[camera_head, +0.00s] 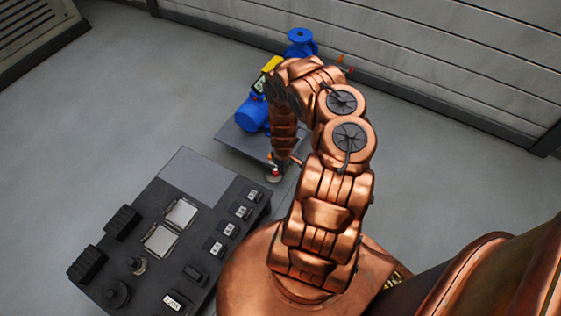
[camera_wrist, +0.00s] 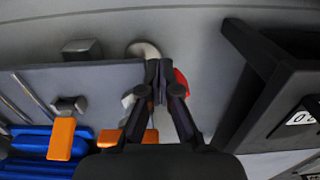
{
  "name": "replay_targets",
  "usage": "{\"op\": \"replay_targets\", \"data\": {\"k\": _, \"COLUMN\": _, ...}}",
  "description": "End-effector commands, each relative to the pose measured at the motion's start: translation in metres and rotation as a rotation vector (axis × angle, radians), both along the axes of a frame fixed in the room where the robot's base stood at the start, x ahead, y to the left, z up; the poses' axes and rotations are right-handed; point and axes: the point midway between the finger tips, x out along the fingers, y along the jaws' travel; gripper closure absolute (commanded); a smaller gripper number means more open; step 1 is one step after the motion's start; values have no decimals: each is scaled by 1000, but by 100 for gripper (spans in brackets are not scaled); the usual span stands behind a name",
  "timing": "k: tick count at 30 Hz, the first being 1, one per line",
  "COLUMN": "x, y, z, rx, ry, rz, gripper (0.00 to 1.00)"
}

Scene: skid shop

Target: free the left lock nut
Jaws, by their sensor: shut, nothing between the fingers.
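My gripper (camera_wrist: 160,75) is shut and empty in the wrist view, its dark fingertips together over the skid plate's edge. A grey hexagonal nut (camera_wrist: 70,105) sits on the plate to the left of the fingers, and a second hexagonal piece (camera_wrist: 82,48) stands at the plate's edge. Another grey piece shows partly behind the left finger. I cannot tell which is the left lock nut. Orange tabs (camera_wrist: 62,138) lie near the nuts. A red part (camera_wrist: 182,82) is partly hidden behind the fingertips. In the head view my arm covers much of the skid plate (camera_head: 235,145).
The blue pump unit (camera_head: 252,113) stands on the skid, partly behind my arm. A dark control console (camera_head: 200,178) stands close to the skid; its edge (camera_wrist: 265,85) is right of my gripper in the wrist view. Open floor lies left; a panelled wall (camera_head: 430,60) is behind.

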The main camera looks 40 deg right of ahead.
Motion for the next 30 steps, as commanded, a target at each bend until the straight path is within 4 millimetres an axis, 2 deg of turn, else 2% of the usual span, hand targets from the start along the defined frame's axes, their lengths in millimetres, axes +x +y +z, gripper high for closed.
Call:
{"op": "replay_targets", "data": {"k": 10, "x": 1, "y": 1, "z": 0, "rx": -1, "ry": 0, "rz": 0, "gripper": 100}}
{"op": "replay_targets", "data": {"k": 17, "x": 4, "y": 10, "z": 1, "rx": -1, "ry": -1, "rz": 0, "gripper": 100}}
{"op": "replay_targets", "data": {"k": 30, "x": 2, "y": 8, "z": 0, "rx": -1, "ry": -1, "rz": -2, "gripper": 100}}
